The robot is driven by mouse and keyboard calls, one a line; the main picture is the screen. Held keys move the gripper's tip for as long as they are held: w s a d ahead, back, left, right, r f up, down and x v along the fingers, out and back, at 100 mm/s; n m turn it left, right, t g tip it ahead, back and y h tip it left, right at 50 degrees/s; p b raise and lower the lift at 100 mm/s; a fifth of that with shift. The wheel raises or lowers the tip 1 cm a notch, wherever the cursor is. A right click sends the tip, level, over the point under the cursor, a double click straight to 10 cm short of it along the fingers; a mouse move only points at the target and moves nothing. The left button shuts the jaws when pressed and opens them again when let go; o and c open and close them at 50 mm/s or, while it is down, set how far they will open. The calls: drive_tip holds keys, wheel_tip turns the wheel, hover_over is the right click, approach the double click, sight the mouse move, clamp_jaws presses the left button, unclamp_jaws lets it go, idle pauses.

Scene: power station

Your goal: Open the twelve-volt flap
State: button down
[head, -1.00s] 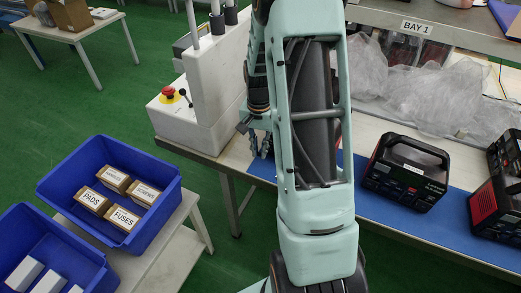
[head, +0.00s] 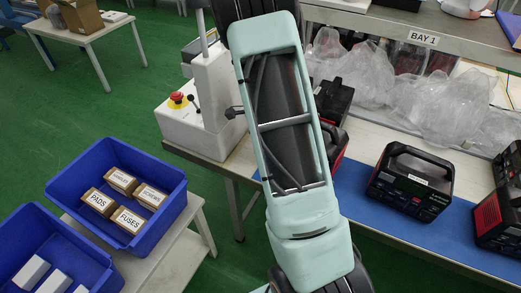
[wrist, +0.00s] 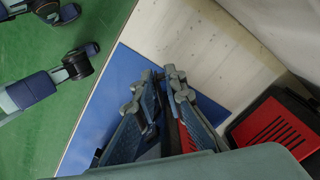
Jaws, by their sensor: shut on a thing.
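In the wrist view my gripper (wrist: 162,75) is above the blue mat and pale worktop. Its fingers are close together on something, with a dark and red strip (wrist: 184,138) showing between them; I cannot make out which part it is. A dark power station with a red grille (wrist: 275,135) stands to the right of the fingers. In the head view a power station (head: 334,100) shows partly behind my arm, and another (head: 410,182) stands on the mat to its right. My gripper is hidden there. I cannot make out the twelve-volt flap.
A white machine with a red emergency button (head: 178,99) stands left of my arm. Blue bins (head: 160,212) with small boxes are at the lower left. More power stations (head: 500,213) stand at the right edge. Clear plastic bags (head: 440,110) lie behind the mat.

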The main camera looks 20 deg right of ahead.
drive_tip(key=shift+w+d+r+m+p, duration=0.15)
drive_tip(key=shift+w+m+p, duration=0.25)
drive_tip(key=shift+m, duration=0.7)
drive_tip(key=c, duration=2)
unclamp_jaws()
drive_tip(key=shift+c, duration=0.2)
wheel_tip(320, 180, up, 12)
